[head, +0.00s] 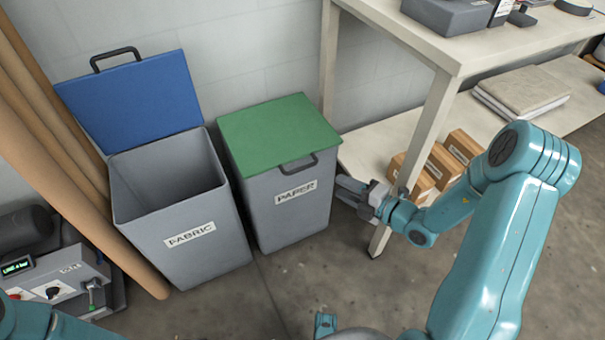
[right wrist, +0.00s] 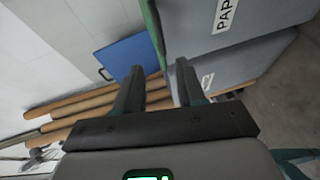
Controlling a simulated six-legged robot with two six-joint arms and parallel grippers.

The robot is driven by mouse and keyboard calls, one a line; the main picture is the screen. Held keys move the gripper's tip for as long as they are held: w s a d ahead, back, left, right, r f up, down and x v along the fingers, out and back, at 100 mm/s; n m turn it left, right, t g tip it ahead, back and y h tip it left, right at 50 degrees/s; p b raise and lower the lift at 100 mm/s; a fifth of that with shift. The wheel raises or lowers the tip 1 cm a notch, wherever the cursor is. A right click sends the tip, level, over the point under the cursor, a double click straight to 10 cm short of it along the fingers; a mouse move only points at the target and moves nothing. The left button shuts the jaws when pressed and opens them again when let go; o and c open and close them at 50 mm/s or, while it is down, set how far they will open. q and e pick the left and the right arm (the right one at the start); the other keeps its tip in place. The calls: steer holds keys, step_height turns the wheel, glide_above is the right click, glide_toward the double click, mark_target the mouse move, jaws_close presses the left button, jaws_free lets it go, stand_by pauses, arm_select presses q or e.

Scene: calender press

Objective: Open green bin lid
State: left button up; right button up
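The green lid (head: 280,130) lies flat and shut on the grey PAPER bin (head: 290,212). Its black handle (head: 298,166) sticks out at the front edge, above the label. My right gripper (head: 348,190) is right of the bin, near the table leg, apart from the handle. In the right wrist view my right gripper (right wrist: 160,68) has its fingers spread with nothing between them. That view also shows the grey PAPER bin (right wrist: 192,35) sideways and a thin green lid edge (right wrist: 153,28). My left gripper is not in view.
The grey FABRIC bin (head: 190,262) stands left, empty-looking, its blue lid (head: 135,100) raised against the wall. A table (head: 440,62) with a lower shelf holding cardboard boxes (head: 413,180) stands right. Brown rolls (head: 70,165) lean at left, beside a grey control box (head: 60,285).

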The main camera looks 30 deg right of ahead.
mark_target(304, 169)
steer(key=b+x, duration=0.4)
steer(key=x, duration=1)
steer(key=shift+w+a, duration=0.15)
steer(key=shift+w, duration=0.15)
jaws_close()
